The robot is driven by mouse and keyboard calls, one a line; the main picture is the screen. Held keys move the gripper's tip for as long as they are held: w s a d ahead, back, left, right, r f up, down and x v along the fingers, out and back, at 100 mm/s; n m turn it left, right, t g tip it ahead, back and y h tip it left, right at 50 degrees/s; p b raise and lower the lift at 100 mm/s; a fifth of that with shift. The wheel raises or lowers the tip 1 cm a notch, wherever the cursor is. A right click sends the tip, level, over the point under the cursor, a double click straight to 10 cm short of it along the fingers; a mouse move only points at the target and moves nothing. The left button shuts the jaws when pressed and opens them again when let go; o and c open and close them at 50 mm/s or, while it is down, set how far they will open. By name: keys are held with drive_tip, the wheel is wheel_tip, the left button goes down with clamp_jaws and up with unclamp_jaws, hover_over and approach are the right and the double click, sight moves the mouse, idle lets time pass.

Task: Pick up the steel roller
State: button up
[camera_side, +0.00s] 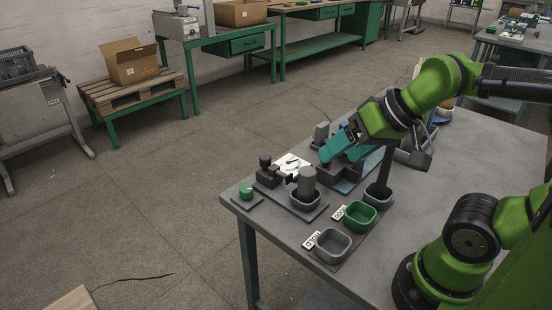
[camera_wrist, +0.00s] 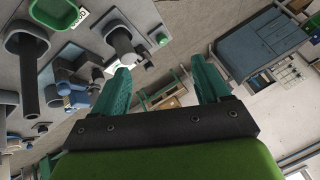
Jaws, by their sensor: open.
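A light grey upright cylinder, which looks like the steel roller (camera_side: 307,181), stands in a grey square-sided cup (camera_side: 305,203) near the left part of the table. It also shows in the wrist view (camera_wrist: 122,42), at the upper left. My gripper (camera_side: 329,153) is above the table, behind and to the right of the cylinder in the side view, tilted down to the left. In the wrist view my gripper (camera_wrist: 163,84) has its teal fingers wide apart with nothing between them. It is apart from the cylinder.
A tall dark post (camera_side: 385,170) stands in another grey cup on the right. A green bin (camera_side: 360,217) and a grey bin (camera_side: 333,246) with labels sit at the front. A dark fixture (camera_side: 270,175) and a green knob (camera_side: 246,191) lie left of the cylinder.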

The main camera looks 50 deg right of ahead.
drive_tip(key=n+g+h, duration=0.1)
drive_tip(key=n+g, duration=0.3)
drive_tip(key=g, duration=0.1)
hover_over(306, 181)
drive_tip(key=s, duration=0.1)
drive_tip(key=s+x, duration=0.1)
drive_tip(key=x, duration=0.2)
drive_tip(key=w+d+n+g+h, duration=0.1)
drive_tip(key=w+d+n+g, duration=0.1)
drive_tip(key=d+n, duration=0.15)
drive_tip(key=f, duration=1)
drive_tip(key=shift+w+a+f, duration=0.2)
drive_tip(key=shift+a+f, duration=0.1)
drive_tip(key=shift+w+a+f, duration=0.1)
drive_tip(key=shift+a+f, duration=0.1)
drive_tip(key=shift+f, duration=1.1)
drive_tip(key=shift+a+f, duration=0.2)
drive_tip(key=shift+f, duration=1.15)
drive_tip(key=c, duration=1.3)
drive_tip(key=shift+r, duration=0.1)
clamp_jaws()
